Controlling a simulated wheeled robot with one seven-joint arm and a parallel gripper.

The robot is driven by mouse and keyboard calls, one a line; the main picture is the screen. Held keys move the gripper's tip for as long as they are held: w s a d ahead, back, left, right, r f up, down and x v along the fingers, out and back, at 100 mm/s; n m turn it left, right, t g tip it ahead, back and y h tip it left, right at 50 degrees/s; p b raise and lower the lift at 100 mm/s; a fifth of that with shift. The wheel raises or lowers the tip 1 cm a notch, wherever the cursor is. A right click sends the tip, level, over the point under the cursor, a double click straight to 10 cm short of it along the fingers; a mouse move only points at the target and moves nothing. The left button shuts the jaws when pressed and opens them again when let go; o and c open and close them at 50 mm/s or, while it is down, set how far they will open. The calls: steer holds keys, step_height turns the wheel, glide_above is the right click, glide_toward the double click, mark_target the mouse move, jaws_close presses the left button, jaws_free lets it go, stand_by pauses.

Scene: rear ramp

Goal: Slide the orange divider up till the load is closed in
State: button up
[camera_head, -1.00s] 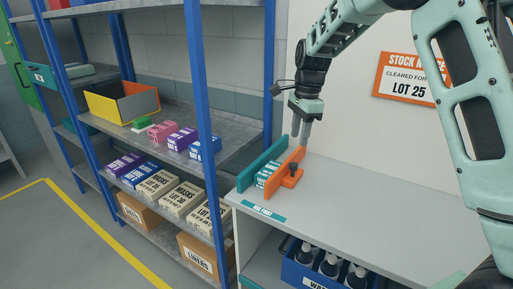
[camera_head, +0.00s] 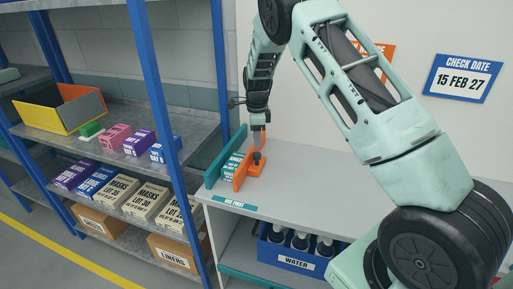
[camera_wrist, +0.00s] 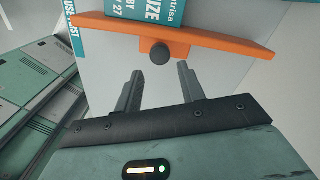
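The orange divider (camera_head: 242,176) stands upright on the grey counter, with a dark round knob (camera_head: 257,158) on its right-hand side. The load, teal-and-white boxes (camera_head: 231,166), stands between it and a fixed teal wall (camera_head: 222,160). In the wrist view the divider (camera_wrist: 215,38) runs across the top, with the boxes (camera_wrist: 150,14) just behind it; I cannot tell whether they touch. My gripper (camera_wrist: 160,77) is open and empty, its two fingers pointing at the knob (camera_wrist: 160,53), which sits just beyond the fingertips. In the head view my gripper (camera_head: 258,127) is at the divider's far end.
A blue crate of water bottles (camera_head: 290,262) is under the counter (camera_head: 310,190). A blue-post rack (camera_head: 165,110) with boxes stands left. A white wall with signs (camera_head: 462,78) is behind. The counter right of the divider is clear.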

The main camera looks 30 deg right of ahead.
mark_target(257, 153)
steer(key=shift+f+p, duration=0.7)
steer(key=shift+f, duration=2.3)
jaws_close()
steer(key=shift+s+d+b, duration=0.3)
steer(key=shift+s+d, duration=0.8)
steer(key=shift+s, duration=0.3)
steer(key=shift+s+d+b, duration=0.25)
steer(key=shift+s+d, duration=0.85)
steer(key=shift+s, duration=0.3)
